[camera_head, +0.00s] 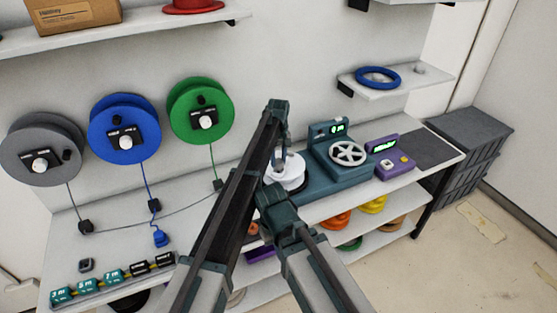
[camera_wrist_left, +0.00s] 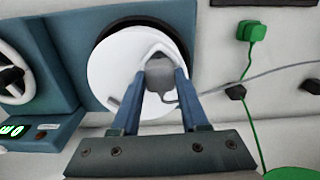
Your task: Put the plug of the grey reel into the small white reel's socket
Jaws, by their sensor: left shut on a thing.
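The grey reel (camera_head: 43,148) hangs on the wall at the far left of the head view. Its thin grey cord runs down through a black clip, then right towards the small white reel (camera_head: 287,176). That reel sits at the left end of a teal machine; its white disc (camera_wrist_left: 112,78) also shows in the left wrist view. My left gripper (camera_head: 281,158) is over it, shut on the grey plug (camera_wrist_left: 159,72). The plug overlaps a white angular piece on the reel, likely the socket; I cannot tell whether it is inserted.
A blue reel (camera_head: 125,128) and a green reel (camera_head: 200,110) hang beside the grey one. A green plug (camera_wrist_left: 251,32) is right of the white reel in the wrist view. The teal machine (camera_head: 340,160) has a handwheel; a purple device (camera_head: 390,157) stands right of it.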

